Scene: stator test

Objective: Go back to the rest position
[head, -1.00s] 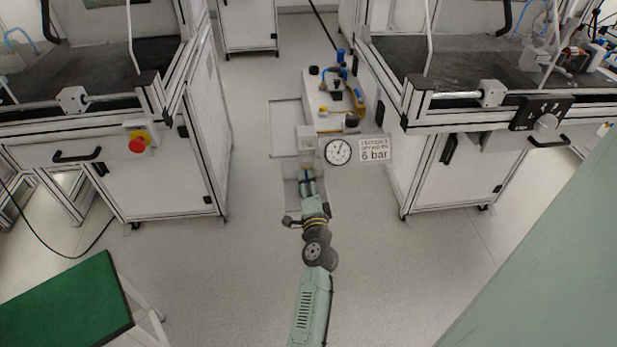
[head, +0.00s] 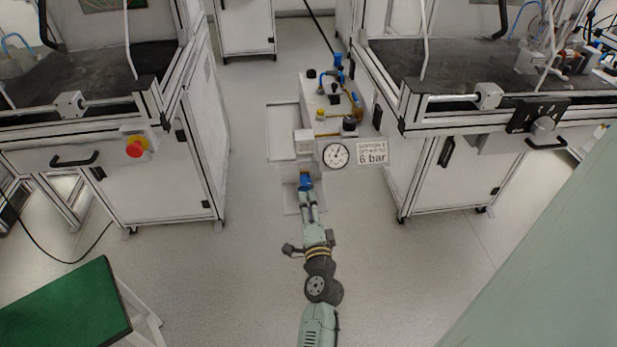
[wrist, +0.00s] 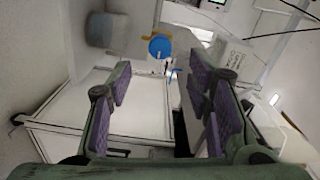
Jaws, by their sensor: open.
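My gripper (head: 307,194) is at the end of my outstretched arm in the lower middle of the head view, low in front of the white unit. In the wrist view my gripper (wrist: 165,90) is open, with purple-padded fingers wide apart and nothing between them. A round blue knob (wrist: 160,46) shows beyond the fingertips, apart from them. In the head view the blue knob (head: 305,181) sits just past the fingertips, below the gauge.
The white unit (head: 343,118) carries a round pressure gauge (head: 336,155) and a "6 bar" sign (head: 372,153). A left workstation (head: 165,170) and a right workstation (head: 440,175) flank the aisle. A green-topped table (head: 65,308) stands at lower left. The floor (head: 230,270) around my arm is clear.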

